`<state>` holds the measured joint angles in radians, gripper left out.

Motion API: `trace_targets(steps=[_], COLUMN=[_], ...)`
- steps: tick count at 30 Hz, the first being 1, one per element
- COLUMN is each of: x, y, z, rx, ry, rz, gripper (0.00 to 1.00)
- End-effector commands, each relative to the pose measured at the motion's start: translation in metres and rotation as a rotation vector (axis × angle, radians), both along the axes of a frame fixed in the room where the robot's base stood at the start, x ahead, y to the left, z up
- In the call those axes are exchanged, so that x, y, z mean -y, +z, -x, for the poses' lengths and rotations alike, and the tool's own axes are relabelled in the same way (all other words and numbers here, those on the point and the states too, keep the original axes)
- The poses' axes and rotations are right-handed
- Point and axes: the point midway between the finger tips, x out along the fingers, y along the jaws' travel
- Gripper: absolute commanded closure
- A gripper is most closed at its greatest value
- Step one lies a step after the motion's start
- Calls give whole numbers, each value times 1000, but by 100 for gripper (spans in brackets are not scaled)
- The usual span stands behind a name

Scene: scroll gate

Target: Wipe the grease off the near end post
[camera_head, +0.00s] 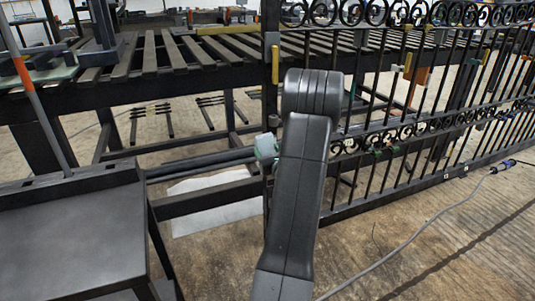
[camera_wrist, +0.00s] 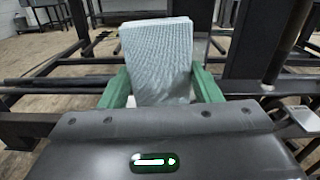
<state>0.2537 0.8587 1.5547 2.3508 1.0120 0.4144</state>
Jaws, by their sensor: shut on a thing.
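My gripper (camera_wrist: 162,86) has green fingers and is shut on a folded pale grey-blue cloth (camera_wrist: 157,55), which stands up between them in the wrist view. In the head view my arm hides most of the gripper; a pale green piece (camera_head: 267,147) shows just left of the arm, beside the near end post. The near end post (camera_head: 270,85) is the dark upright at the left end of the black scrolled gate (camera_head: 440,100). A yellow strip (camera_head: 275,57) is on its upper part. I cannot make out grease on it. Its lower part is partly hidden.
A slatted dark bench (camera_head: 170,55) runs behind the post. A black box-like stand (camera_head: 70,225) is at the lower left. A white sheet (camera_head: 215,205) lies on the floor behind the rails. A grey cable (camera_head: 420,232) crosses the otherwise open floor at right.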

Motion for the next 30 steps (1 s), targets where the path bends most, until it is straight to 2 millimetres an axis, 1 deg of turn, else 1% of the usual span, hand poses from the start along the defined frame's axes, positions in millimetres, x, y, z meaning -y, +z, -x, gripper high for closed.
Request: trace_targets(steps=[5,12,20,27,30], x=[8,26,34,54,59], y=[-1,-1,0,-1,-1], z=[-4,-13,-17,-24,-25], rx=[1,-1,1,1,-1], ry=[-2,-2,-3,-3,-2], rz=[1,2,1,1,0], gripper=[61,61,61,61,61])
